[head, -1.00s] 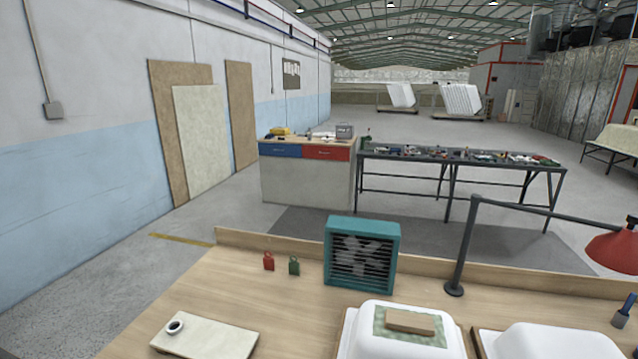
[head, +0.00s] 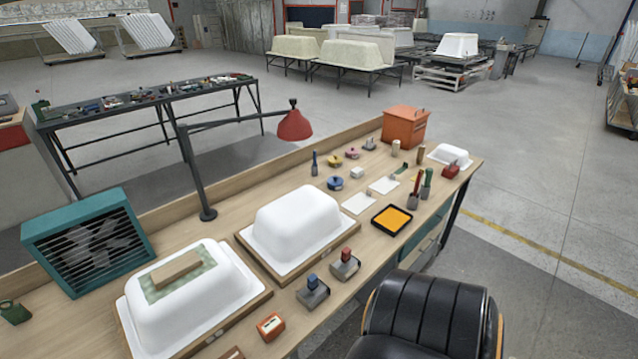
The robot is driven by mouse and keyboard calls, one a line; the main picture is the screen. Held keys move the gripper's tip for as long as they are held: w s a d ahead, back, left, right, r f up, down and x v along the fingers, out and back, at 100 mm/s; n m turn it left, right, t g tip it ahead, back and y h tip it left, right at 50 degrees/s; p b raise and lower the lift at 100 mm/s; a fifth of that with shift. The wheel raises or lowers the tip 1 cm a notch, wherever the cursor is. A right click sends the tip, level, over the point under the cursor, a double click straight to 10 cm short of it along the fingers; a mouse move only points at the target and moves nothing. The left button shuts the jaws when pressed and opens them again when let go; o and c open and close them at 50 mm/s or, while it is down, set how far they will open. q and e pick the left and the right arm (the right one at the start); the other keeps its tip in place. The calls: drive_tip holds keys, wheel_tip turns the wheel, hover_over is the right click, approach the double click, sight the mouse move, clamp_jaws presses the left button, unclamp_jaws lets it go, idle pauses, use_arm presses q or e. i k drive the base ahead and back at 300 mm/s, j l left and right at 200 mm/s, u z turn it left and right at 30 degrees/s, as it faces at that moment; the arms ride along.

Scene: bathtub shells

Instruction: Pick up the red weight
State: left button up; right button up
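The red weight is not in the head view now. A small dark green weight (head: 15,312) with a ring handle stands at the far left edge of the workbench (head: 385,262), left of a teal fan box (head: 88,242). Neither of my grippers is in view.
On the bench are two white tub shells (head: 298,226) (head: 190,290), a red-shaded lamp (head: 294,125), an orange box (head: 405,127), a black tray with orange content (head: 392,220) and several small tools. A black chair (head: 428,315) stands at the front edge.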

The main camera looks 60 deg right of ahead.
sight(449, 171)
drive_tip(key=z, duration=2.85)
drive_tip(key=i+l+u, duration=0.1)
drive_tip(key=u, duration=0.4)
drive_tip(key=i+l+u, duration=0.2)
drive_tip(key=u, duration=0.25)
drive_tip(key=i+l+u, duration=0.2)
drive_tip(key=i+l, duration=0.15)
drive_tip(key=l, duration=0.25)
drive_tip(key=i+l+u, duration=0.1)
drive_tip(key=l, duration=0.25)
drive_tip(key=i+l+u, duration=0.1)
drive_tip(key=i+l, duration=0.25)
drive_tip(key=l, duration=0.35)
drive_tip(key=i+l+u, duration=0.15)
drive_tip(key=l, duration=0.2)
drive_tip(key=i+l+u, duration=0.1)
drive_tip(key=l, duration=0.25)
drive_tip(key=i+l+u, duration=0.1)
drive_tip(key=l, duration=0.3)
drive_tip(key=i, duration=0.05)
